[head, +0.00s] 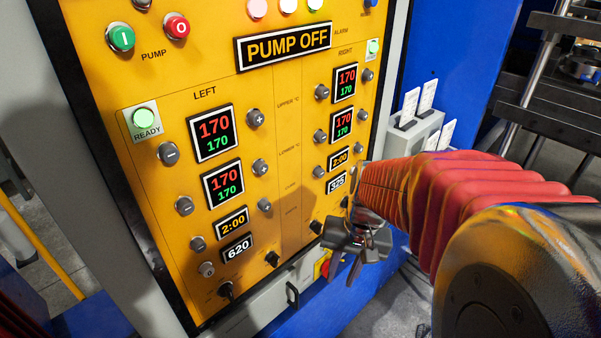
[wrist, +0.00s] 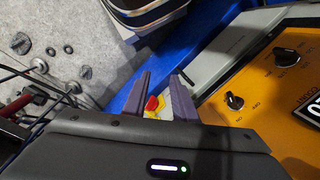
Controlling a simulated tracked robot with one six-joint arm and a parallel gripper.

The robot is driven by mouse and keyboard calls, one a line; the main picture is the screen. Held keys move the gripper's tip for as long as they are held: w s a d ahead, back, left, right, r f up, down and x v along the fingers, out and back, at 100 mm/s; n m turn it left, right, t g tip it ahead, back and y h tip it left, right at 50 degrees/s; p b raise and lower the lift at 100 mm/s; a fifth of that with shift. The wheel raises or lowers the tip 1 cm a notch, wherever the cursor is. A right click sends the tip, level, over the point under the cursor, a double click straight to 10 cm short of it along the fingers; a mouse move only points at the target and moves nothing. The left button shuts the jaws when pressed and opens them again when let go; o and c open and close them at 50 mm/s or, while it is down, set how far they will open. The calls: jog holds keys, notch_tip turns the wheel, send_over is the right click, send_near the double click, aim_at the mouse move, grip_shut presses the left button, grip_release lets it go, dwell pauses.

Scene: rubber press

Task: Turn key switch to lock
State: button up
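A small black switch with a key-like part (head: 226,289) sits at the lower left of the yellow panel (head: 285,190) in the head view. Its exact setting is too small to read. Two more black knobs (head: 272,258) are along the panel's lower edge. My gripper (head: 358,240) is in front of the panel's lower right corner. In the wrist view my gripper (wrist: 161,95) has its fingers apart, with nothing held. Two black switches (wrist: 235,101) show right of the fingers; I cannot tell whether either is the key switch.
A red and yellow switch (head: 323,265) is below the panel, seen beyond my fingers in the wrist view (wrist: 153,104). A grey box with a black handle (head: 292,294) runs under the panel. A grey card holder (head: 415,130) stands on the right.

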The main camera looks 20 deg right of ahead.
jog(key=w+d+f+m+t+y, duration=0.2)
jog(key=d+f+m+t+y, duration=0.2)
jog(key=d+f+m, duration=0.55)
jog(key=w+d+f+m+t+y, duration=0.3)
jog(key=d+f+m+y, duration=0.3)
jog(key=f+m, duration=0.55)
jog(key=w+d+f+m+t+h, duration=0.1)
jog(key=w+d+m+t+h, duration=0.1)
jog(key=d+m+t, duration=0.2)
jog(key=w+d+f+m+t+h, duration=0.1)
jog(key=w+d+m+t+h, duration=0.2)
jog(key=d, duration=0.7)
jog(key=m+t, duration=0.2)
jog(key=m, duration=0.1)
jog(key=shift+d+h, duration=0.2)
jog(key=shift+h, duration=0.1)
jog(key=shift+f, duration=0.1)
jog(key=x, duration=1.3)
jog(key=shift+w+a, duration=0.2)
jog(key=shift+w, duration=0.1)
jog(key=shift+c, duration=0.5)
